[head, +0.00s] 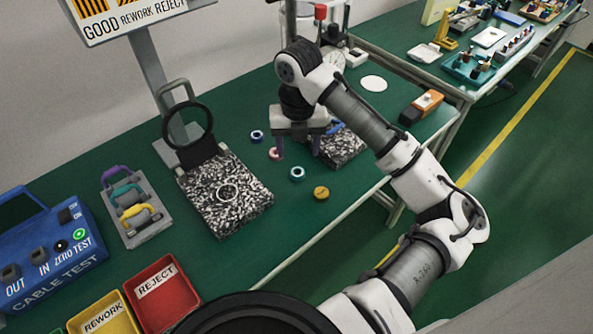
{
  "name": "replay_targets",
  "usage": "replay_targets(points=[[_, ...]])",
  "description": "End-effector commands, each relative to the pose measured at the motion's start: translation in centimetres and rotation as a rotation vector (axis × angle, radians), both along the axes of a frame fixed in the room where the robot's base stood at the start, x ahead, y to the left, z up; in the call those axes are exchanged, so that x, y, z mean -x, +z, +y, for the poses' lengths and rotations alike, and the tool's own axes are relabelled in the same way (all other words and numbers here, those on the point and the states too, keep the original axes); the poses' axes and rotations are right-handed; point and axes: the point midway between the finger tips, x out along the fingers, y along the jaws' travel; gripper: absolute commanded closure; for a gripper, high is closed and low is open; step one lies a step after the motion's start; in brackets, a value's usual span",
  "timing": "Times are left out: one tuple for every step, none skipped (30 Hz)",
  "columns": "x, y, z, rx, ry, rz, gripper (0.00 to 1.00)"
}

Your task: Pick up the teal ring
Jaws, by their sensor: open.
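The teal ring (297,174) lies flat on the green bench top, right of the speckled stone plate. My gripper (298,154) points down above the bench, open, with its two fingers apart. In the picture, the teal ring shows just below the gap between the fingertips, apart from both. I cannot tell the exact height of the fingertips. The gripper looks empty.
A pink ring (275,154) shows by the left fingertip, a blue ring (256,136) farther left and a yellow piece (321,193) lower right. A speckled plate (225,198) with a magnifier stands left. Another speckled block (345,149) is partly behind my gripper.

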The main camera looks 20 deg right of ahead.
Motion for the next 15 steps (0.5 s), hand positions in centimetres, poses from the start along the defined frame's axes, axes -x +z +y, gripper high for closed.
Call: replay_targets(points=[[0.0, -0.7, -0.1, 0.001, -0.002, 0.0, 0.4], [0.0, -1.0, -0.1, 0.001, -0.001, 0.0, 0.4], [0.0, -1.4, 0.0, 0.0, -0.001, -0.001, 0.4], [0.0, -1.7, 0.0, 0.0, -0.001, -0.001, 0.4], [0.0, -1.9, 0.0, 0.0, 0.0, -0.001, 0.4], [0.0, -2.1, 0.0, 0.0, -0.001, -0.001, 0.4], [0.0, -2.3, 0.0, 0.001, -0.001, -0.002, 0.4], [0.0, -2.5, 0.0, 0.001, -0.001, -0.002, 0.4], [0.0, -2.9, 0.0, 0.0, -0.002, -0.001, 0.4], [0.0, -3.3, 0.0, -0.001, -0.002, -0.001, 0.4], [0.0, -3.7, 0.0, -0.001, -0.003, 0.0, 0.4], [0.0, -4.4, 0.0, 0.0, -0.003, 0.0, 0.4], [0.0, -4.9, 0.0, 0.0, -0.002, -0.001, 0.4], [0.0, -5.4, 0.0, -0.001, -0.002, -0.001, 0.4], [0.0, -6.0, 0.0, -0.001, -0.002, 0.0, 0.4]])
